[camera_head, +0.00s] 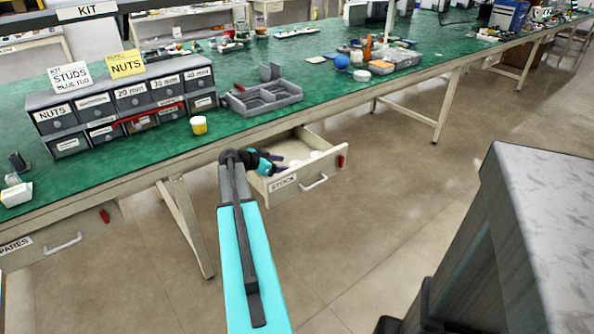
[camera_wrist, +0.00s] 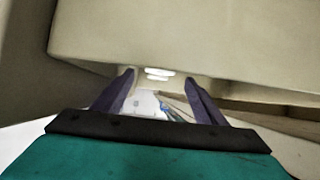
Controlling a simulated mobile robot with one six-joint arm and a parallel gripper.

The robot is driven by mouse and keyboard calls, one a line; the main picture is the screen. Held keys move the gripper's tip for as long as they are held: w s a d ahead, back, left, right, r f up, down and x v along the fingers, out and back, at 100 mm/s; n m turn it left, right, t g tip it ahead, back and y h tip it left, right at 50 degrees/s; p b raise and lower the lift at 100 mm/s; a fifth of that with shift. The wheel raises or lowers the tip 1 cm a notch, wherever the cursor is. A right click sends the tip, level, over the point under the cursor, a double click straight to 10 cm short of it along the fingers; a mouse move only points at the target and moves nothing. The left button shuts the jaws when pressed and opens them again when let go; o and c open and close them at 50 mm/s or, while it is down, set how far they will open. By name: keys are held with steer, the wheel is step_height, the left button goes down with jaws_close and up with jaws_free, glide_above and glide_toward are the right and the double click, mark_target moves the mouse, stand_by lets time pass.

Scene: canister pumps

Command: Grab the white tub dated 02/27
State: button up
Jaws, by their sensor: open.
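An open drawer labelled STOCK (camera_head: 283,184) sticks out below the green bench. Small whitish items (camera_head: 316,154) lie inside it, and no date can be read on any of them. My gripper (camera_head: 279,165) is open at the drawer's left side, seeming just over or inside its opening. In the wrist view, the two dark fingers of my gripper (camera_wrist: 159,78) are spread. A small white round shape (camera_wrist: 158,73) shows between and beyond the fingertips, apart from them. I cannot tell whether it is a tub. The drawer's contents are partly hidden by my gripper.
A grey bin rack (camera_head: 122,106) and a grey tray (camera_head: 262,98) stand behind. A pale beige panel (camera_wrist: 190,35) fills the upper wrist view. Floor is clear right of the drawer.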

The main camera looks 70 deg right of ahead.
mark_target(293, 165)
steer(key=shift+x, duration=2.65)
steer(key=shift+a, duration=0.1)
steer(key=shift+c, duration=0.2)
steer(key=shift+w, duration=0.1)
steer(key=c, duration=1.1)
steer(key=shift+c, duration=0.3)
steer(key=shift+r, duration=0.1)
step_height(293, 165, up, 10)
